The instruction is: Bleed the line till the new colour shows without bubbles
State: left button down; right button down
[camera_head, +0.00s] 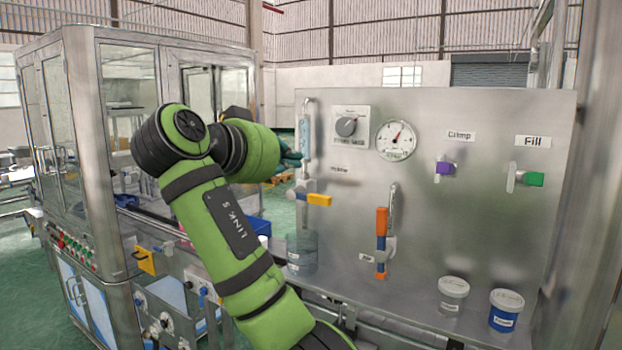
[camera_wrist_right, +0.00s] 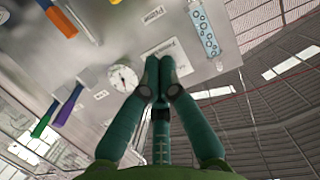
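A sight tube (camera_head: 305,138) stands on the left of the steel panel (camera_head: 470,240). The right wrist view shows round bubbles in the light blue liquid of this tube (camera_wrist_right: 204,32). Below it a valve with a yellow handle (camera_head: 319,199) points right, above a clear jar (camera_head: 302,255). My right gripper (camera_head: 293,159) shows only in part behind my green forearm, beside the tube in the picture. In the right wrist view its teal fingers (camera_wrist_right: 159,72) meet at the tips with nothing visible between them, in front of the knob's plate. My left gripper is out of view.
The panel carries a knob (camera_head: 346,127), a round gauge (camera_head: 396,140), an orange lever (camera_head: 381,222), a purple crimp handle (camera_head: 445,168) and a green fill handle (camera_head: 534,180). A grey pot (camera_head: 453,290) and a blue pot (camera_head: 505,312) stand on the ledge. A glazed machine (camera_head: 80,120) is left.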

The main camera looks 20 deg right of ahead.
jog(key=p, duration=0.3)
send_over(311, 196)
jog(key=s, duration=0.2)
jog(key=f, duration=0.2)
jog(key=f+p, duration=0.2)
jog(key=f, duration=0.1)
jog(key=shift+w+a+f, duration=0.15)
jog(key=shift+w+f, duration=0.15)
jog(key=shift+f, duration=0.05)
